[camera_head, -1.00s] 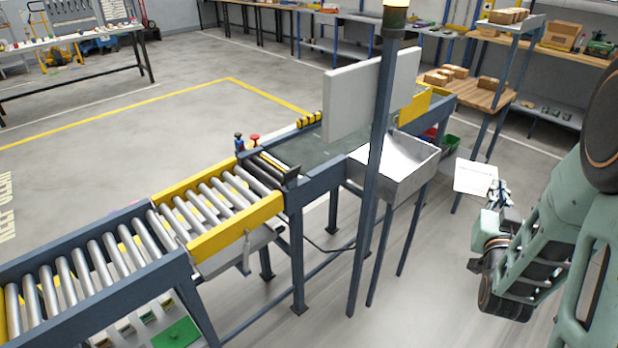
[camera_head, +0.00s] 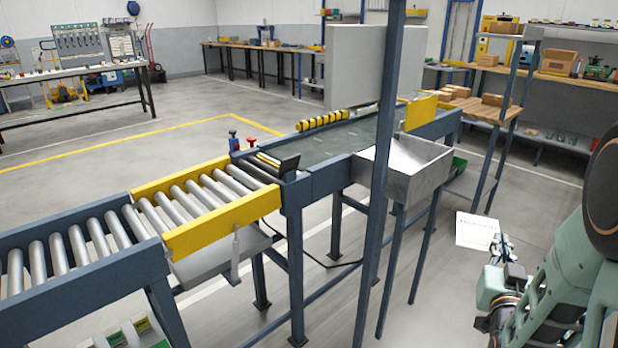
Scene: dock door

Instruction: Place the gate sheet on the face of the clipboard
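A white sheet with faint print (camera_head: 476,232), which looks like the gate sheet, is at the right of the head view. My gripper (camera_head: 496,244) is at its right edge and appears shut on it, holding it up above the floor. The fingertips are small and partly hidden by the sheet and the gripper body. I cannot make out a clipboard in this view.
A roller conveyor with a yellow-sided section (camera_head: 222,222) runs from the lower left toward a dark belt (camera_head: 345,138). A metal chute tray (camera_head: 418,176) and a blue upright post (camera_head: 377,200) stand between it and my arm. The floor around the sheet is clear.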

